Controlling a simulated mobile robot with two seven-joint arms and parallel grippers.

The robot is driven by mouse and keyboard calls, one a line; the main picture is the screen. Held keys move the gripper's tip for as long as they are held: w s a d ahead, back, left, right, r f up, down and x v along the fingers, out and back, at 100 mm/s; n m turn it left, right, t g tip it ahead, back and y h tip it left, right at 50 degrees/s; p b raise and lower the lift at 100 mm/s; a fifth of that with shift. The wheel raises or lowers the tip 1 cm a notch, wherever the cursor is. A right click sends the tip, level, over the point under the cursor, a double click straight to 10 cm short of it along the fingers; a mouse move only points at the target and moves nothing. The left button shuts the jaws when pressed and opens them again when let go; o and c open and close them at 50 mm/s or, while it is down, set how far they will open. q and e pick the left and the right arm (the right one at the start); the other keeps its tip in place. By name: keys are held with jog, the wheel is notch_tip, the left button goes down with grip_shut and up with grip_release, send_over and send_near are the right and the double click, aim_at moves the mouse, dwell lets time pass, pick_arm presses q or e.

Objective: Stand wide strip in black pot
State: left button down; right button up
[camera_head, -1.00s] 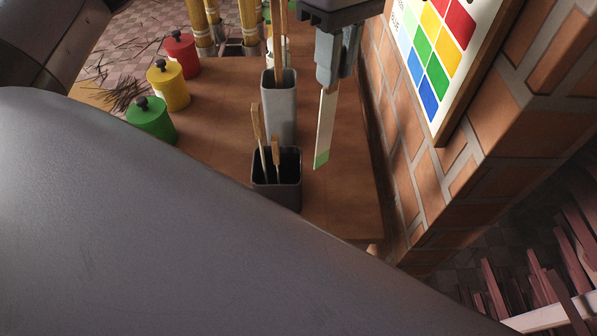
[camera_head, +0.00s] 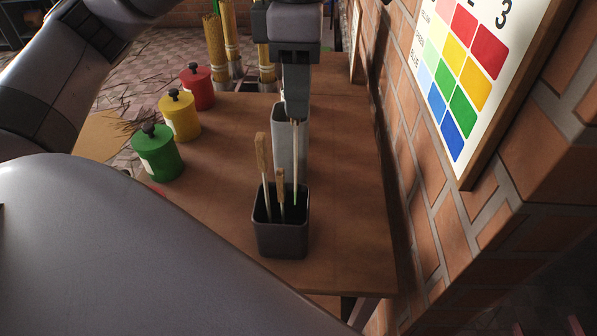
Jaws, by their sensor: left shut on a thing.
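The black pot (camera_head: 281,238) stands near the front of the wooden table. Two wooden-handled tools (camera_head: 262,160) lean upright inside it. My left gripper (camera_head: 296,112) comes down from above, behind the pot, and is shut on the wide strip (camera_head: 295,165). The strip hangs nearly upright and looks edge-on. Its green lower tip is level in the picture with the pot's rim, over the back right part of the opening. I cannot tell whether the tip is inside the pot. My right gripper is not in view.
A grey pot (camera_head: 284,140) stands behind the black pot, partly covered by my gripper. Green (camera_head: 157,153), yellow (camera_head: 180,116) and red (camera_head: 197,87) lidded jars stand at left. A brick wall with a colour chart (camera_head: 462,70) is at right. Table (camera_head: 350,215) right of the pot is clear.

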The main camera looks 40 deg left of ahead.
pick_arm(q)
notch_tip(320, 180, down, 13)
jog(key=b, duration=0.1)
dwell(0.3)
jog(key=shift+f, duration=0.1)
jog(key=c, duration=1)
grip_release()
notch_tip(320, 180, up, 12)
jog(key=shift+r+p, duration=0.25)
jog(key=shift+p, duration=0.3)
